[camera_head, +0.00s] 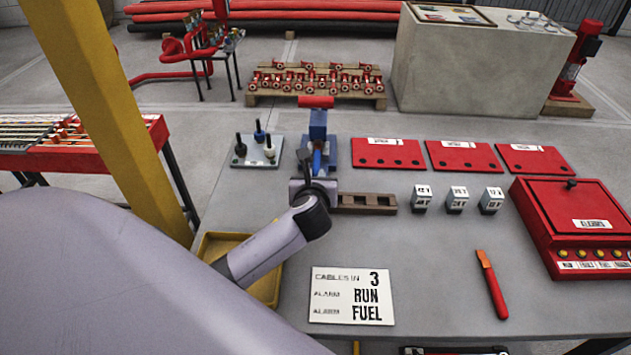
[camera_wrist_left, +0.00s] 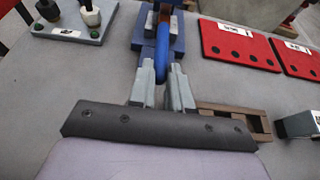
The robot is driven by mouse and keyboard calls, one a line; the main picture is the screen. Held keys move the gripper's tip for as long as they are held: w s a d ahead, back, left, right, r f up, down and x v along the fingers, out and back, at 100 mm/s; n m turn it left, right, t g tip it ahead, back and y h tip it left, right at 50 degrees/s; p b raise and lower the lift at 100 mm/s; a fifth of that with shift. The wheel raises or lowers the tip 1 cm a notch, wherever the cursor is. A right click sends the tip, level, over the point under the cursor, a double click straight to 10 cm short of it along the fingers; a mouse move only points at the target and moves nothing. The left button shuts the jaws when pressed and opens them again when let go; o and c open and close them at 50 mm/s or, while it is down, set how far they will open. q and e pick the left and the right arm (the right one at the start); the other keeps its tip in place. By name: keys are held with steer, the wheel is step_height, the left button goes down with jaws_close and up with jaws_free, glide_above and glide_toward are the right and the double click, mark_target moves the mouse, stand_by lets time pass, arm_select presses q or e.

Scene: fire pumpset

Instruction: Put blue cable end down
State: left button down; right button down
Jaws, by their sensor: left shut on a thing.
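The blue cable end (camera_wrist_left: 162,50) is a rounded bright-blue piece between the fingertips of my left gripper (camera_wrist_left: 161,80) in the wrist view. The gripper is shut on it, low over the grey table. Just beyond stands a blue bench tool (camera_head: 317,125) with a red handle; its base (camera_wrist_left: 139,32) shows behind the cable end in the wrist view. I cannot tell whether the cable end touches this tool. In the head view, my left wrist and hand largely hide the cable end. My right gripper is not in view.
A plate with black, blue and white cable ends (camera_head: 258,150) stands left of the tool. A brown slotted rack (camera_head: 366,202) is close right of my gripper. Red panels (camera_head: 388,153), small white-labelled blocks (camera_head: 457,199) and a red box (camera_head: 578,215) lie further right. A yellow tray (camera_head: 268,288) is partly under my arm.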

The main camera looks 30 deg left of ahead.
arm_select(q)
steer(key=shift+w+a, duration=0.2)
steer(key=shift+w, duration=0.1)
steer(key=shift+w+a, duration=0.35)
steer(key=shift+w, duration=0.15)
step_height(320, 180, down, 2)
steer(key=shift+s+d+f+b, duration=0.1)
steer(key=shift+f+b, duration=0.05)
steer(key=shift+b, duration=0.15)
steer(key=shift+p, duration=0.5)
steer(key=shift+s+f, duration=0.1)
steer(key=shift+f, duration=0.5)
steer(key=c, duration=1.1)
jaws_free()
steer(key=shift+o, duration=0.2)
steer(key=shift+r, duration=0.1)
